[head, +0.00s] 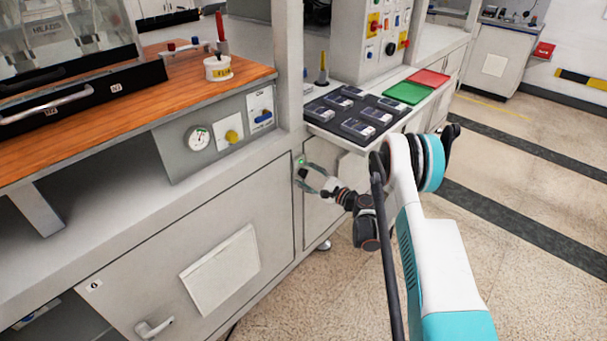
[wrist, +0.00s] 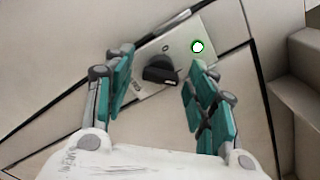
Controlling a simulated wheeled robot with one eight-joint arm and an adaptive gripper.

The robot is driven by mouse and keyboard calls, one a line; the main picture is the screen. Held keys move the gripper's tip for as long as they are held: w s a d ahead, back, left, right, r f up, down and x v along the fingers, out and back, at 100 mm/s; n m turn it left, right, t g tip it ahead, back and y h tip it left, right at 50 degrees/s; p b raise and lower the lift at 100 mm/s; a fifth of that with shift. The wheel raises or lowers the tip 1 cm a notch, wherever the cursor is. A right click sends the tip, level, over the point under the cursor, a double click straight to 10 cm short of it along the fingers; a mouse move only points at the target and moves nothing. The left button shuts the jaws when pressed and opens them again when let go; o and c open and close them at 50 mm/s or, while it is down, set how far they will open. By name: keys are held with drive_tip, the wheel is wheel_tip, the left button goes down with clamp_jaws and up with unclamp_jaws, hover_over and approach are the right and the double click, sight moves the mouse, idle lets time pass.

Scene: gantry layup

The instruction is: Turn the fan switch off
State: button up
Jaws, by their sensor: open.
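The fan switch (wrist: 160,72) is a black rotary knob on a light metal plate (wrist: 180,47). In the wrist view my gripper (wrist: 157,78) is open, with one teal-padded finger to each side of the knob. I cannot tell whether the fingers touch it. In the head view my gripper (head: 314,180) is at the cabinet post, just below the small green lamp (head: 301,162). The knob is small and partly hidden there.
A wooden counter (head: 110,115) with a gauge (head: 199,138) and valve panel is at the left. A dark tray (head: 325,117) of grey devices lies above my gripper, with green (head: 405,93) and red (head: 428,78) mats beyond. Open floor lies to the right.

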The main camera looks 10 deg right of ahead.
drive_tip(key=shift+c, duration=0.3)
drive_tip(key=c, duration=1)
drive_tip(key=shift+s+n, duration=0.1)
drive_tip(key=shift+n, duration=8.8)
drive_tip(key=o, duration=1.1)
drive_tip(key=shift+c, duration=0.2)
